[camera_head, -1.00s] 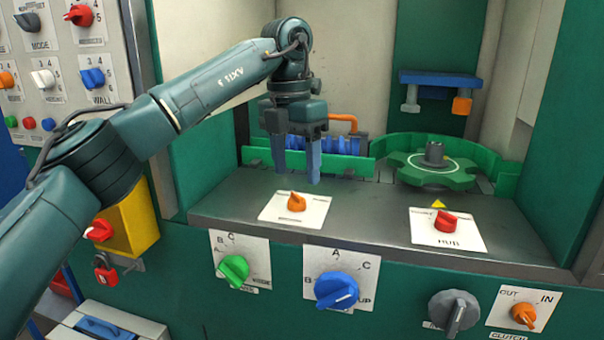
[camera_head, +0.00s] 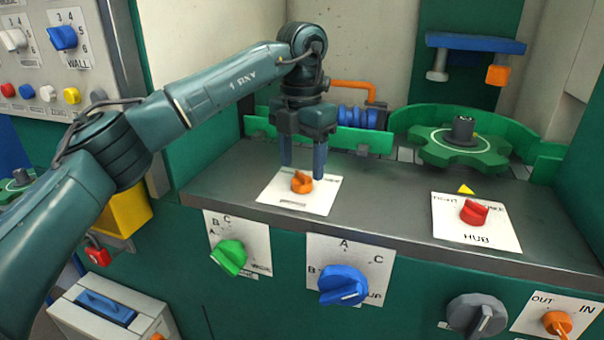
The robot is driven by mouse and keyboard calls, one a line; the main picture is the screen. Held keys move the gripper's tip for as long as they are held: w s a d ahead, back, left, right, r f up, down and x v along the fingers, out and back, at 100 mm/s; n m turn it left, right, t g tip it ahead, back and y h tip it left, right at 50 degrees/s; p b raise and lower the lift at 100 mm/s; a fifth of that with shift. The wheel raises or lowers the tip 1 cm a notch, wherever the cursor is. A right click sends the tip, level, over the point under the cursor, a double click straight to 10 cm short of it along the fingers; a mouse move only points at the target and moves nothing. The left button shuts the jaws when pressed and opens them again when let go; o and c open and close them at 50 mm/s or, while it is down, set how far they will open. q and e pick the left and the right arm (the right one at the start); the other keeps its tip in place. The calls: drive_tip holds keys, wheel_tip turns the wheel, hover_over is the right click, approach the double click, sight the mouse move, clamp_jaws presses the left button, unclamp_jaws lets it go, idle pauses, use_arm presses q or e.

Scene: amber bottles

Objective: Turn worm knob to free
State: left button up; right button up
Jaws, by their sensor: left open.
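An orange knob (camera_head: 302,182) sits on a white label plate (camera_head: 318,200) on the grey ledge; the plate's print is too small to read. My left gripper (camera_head: 303,172) points down just above and behind this knob. Its two blue fingers are apart, with nothing seen between them. Behind the gripper lies a blue worm-like coil (camera_head: 352,116), partly hidden by the gripper. A green toothed wheel (camera_head: 462,150) stands to its right. My right gripper is not in view.
A red knob (camera_head: 474,211) on a plate marked HUB is on the ledge at right. The front panel below carries a green knob (camera_head: 229,256), a blue knob (camera_head: 342,285), a grey knob (camera_head: 476,316) and an orange knob (camera_head: 557,323). The ledge between the plates is clear.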

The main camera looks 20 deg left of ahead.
sight(302, 174)
use_arm(q)
drive_tip(key=shift+f, duration=1.55)
drive_tip(key=c, duration=1)
